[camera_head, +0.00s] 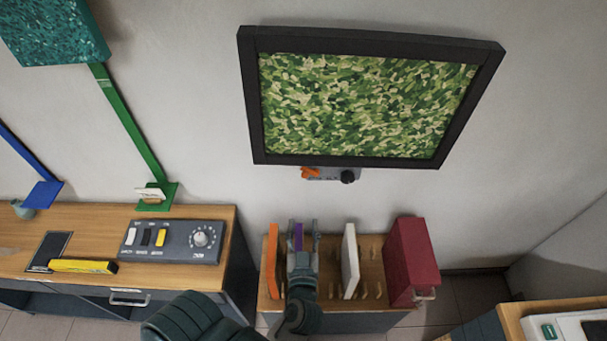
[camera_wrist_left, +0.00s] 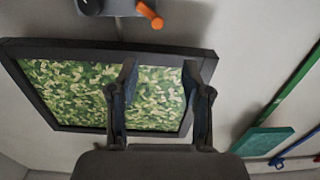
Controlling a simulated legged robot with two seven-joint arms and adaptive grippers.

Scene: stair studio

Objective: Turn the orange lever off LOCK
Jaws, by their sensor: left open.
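The orange lever (camera_head: 310,172) sits at the left end of a small grey box (camera_head: 329,174) with a black knob (camera_head: 347,177), on the wall just under the framed green picture. In the left wrist view the orange lever (camera_wrist_left: 150,15) shows at the top, slanting out from the grey box (camera_wrist_left: 118,6). A LOCK marking cannot be read. My left gripper (camera_head: 303,229) is open and empty, below the lever in the head view and apart from it. In the left wrist view its two fingers (camera_wrist_left: 160,75) stand apart, in front of the picture. My right gripper is not in view.
The black-framed green picture (camera_head: 362,100) hangs above the grey box. Below stands a wooden-topped rack with an orange board (camera_head: 272,260), a purple one (camera_head: 298,236), a white one (camera_head: 350,262) and a red case (camera_head: 411,262). A desk with a switch panel (camera_head: 172,242) is left.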

